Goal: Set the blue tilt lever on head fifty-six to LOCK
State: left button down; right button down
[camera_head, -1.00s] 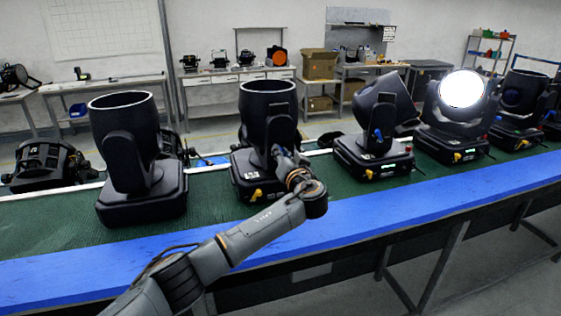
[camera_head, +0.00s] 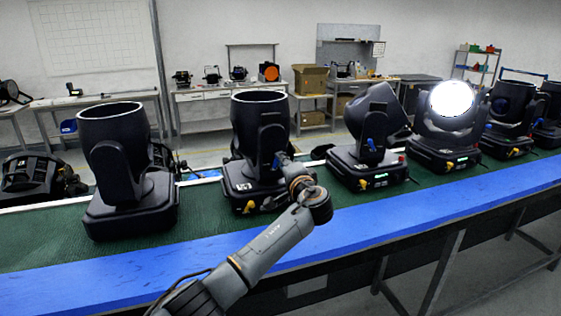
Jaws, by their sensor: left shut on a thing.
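My left gripper (camera_head: 281,160) is at the side of a black moving head (camera_head: 247,122), the second large one from the left on the bench. It is shut on a small blue lever (camera_head: 276,163) at the yoke arm, mostly hidden by the fingers. This head's barrel points up, with its open top showing. A small pale marking (camera_head: 243,189) is on the base, too small to read surely as fifty-six. A yellow lever (camera_head: 249,207) sits low on the base front. The lever's LOCK marking cannot be made out. My right gripper is out of view.
The heads stand on a green mat (camera_head: 50,237) with a blue front edge (camera_head: 400,219). Another upright head (camera_head: 116,140) is to the left; a tilted head (camera_head: 374,125) with a blue lever and a lit head (camera_head: 447,110) are to the right. Workbenches line the back.

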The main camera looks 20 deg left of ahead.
pick_arm(q)
jog(key=shift+d+f+m, duration=0.1)
jog(key=shift+m, duration=0.5)
jog(key=shift+w, duration=0.1)
jog(key=c, duration=1.3)
grip_release()
jog(key=shift+d, duration=0.1)
jog(key=v, duration=1.2)
